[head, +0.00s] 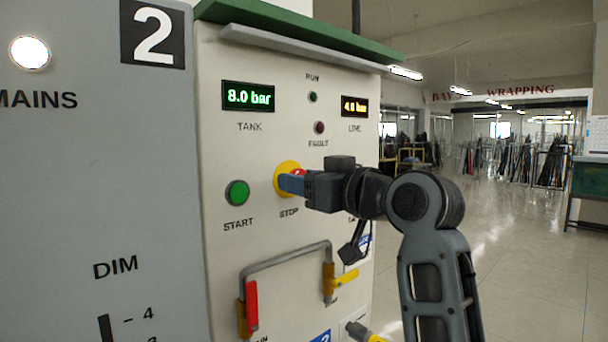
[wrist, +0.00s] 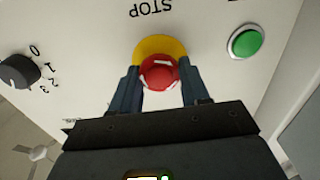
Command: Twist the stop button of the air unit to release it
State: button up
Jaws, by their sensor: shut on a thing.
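The stop button is a red mushroom head on a yellow ring, on the pale front of the air unit (head: 222,130). In the head view the red stop button (head: 299,172) is mostly hidden behind my gripper (head: 287,184). In the wrist view the red stop button (wrist: 160,72) sits between the two blue fingers of my gripper (wrist: 160,80), one finger on each side. My gripper is shut on the button. The word STOP shows beside it.
A green start button (head: 237,193) is left of the stop button. A grey MAINS panel (head: 95,190) stands at left. Open floor lies right.

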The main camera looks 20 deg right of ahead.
jog(key=shift+w, duration=0.1)
dwell(0.3)
jog(key=o, duration=1.1)
jog(key=shift+c, duration=0.2)
jog(key=b+v, duration=0.1)
jog(key=v, duration=0.7)
jog(key=shift+w+f+m, duration=0.1)
jog(key=shift+m, duration=0.2)
